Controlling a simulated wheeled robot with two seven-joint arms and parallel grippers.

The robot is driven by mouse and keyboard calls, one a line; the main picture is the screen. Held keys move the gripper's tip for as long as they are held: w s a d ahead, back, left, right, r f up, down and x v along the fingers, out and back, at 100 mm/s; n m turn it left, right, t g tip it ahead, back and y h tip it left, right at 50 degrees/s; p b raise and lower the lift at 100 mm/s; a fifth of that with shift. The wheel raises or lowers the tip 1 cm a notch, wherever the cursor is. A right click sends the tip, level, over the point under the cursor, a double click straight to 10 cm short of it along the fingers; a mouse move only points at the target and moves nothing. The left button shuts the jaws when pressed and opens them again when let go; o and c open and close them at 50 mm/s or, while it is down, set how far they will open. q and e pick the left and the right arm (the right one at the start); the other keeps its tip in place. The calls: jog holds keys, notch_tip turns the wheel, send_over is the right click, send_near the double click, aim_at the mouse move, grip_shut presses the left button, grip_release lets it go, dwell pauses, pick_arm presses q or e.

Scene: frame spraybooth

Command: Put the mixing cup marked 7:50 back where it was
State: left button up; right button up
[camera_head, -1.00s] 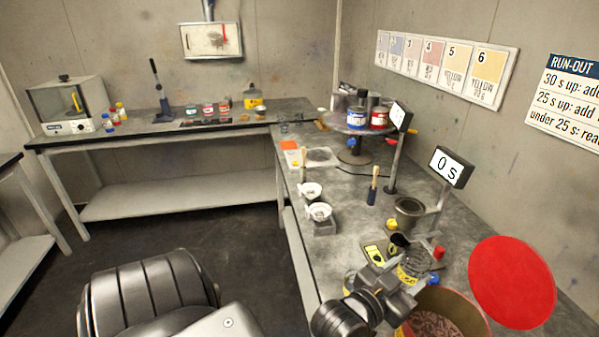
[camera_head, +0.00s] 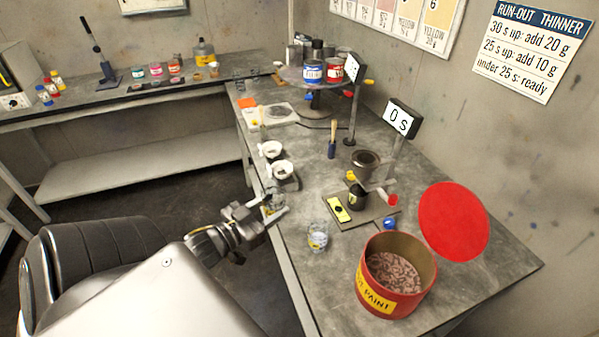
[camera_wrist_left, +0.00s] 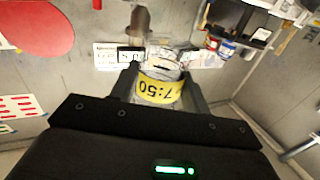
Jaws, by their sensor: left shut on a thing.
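My left gripper (camera_head: 270,212) is shut on the mixing cup marked 7:50, a clear cup with a yellow band. The cup (camera_wrist_left: 160,90) shows between the fingers in the left wrist view, its marking upside down there. In the head view the held cup (camera_head: 271,200) is partly hidden by the fingers, near the bench's left front edge. A second clear cup (camera_head: 318,239) with a yellow mark stands on the bench to the right of the gripper; its marking is too small to read. My right gripper is not in view.
A red paint waste can (camera_head: 405,262) stands at the front with its round red lid (camera_head: 454,222) raised. A flow cup (camera_head: 365,165) stands behind, beside the "0 s" display (camera_head: 399,121). Two white strainers (camera_head: 280,168) stand along the left edge. Bare bench (camera_head: 317,200) lies between.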

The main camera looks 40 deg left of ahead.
pick_arm(q)
jog(key=shift+a+f, duration=0.1)
jog(key=shift+a, duration=0.05)
jog(key=w+a+f+b, duration=0.1)
jog(key=w+f+b, duration=0.1)
jog(key=w+b, duration=0.2)
jog(key=w+a+f+b, duration=0.1)
jog(key=w+f+b, duration=0.2)
jog(key=b, duration=0.1)
jog(key=w+a+f+b, duration=0.1)
jog(key=w+f+b, duration=0.2)
jog(key=w+b, duration=0.1)
jog(key=shift+w+a+f, duration=0.1)
jog(key=shift+w+f, duration=0.1)
jog(key=shift+w, duration=0.1)
jog(key=shift+w+f+b, duration=0.2)
jog(key=shift+w+b, duration=0.05)
jog(key=shift+b, duration=0.1)
jog(key=shift+w+a, duration=0.15)
jog(key=shift+w, duration=0.1)
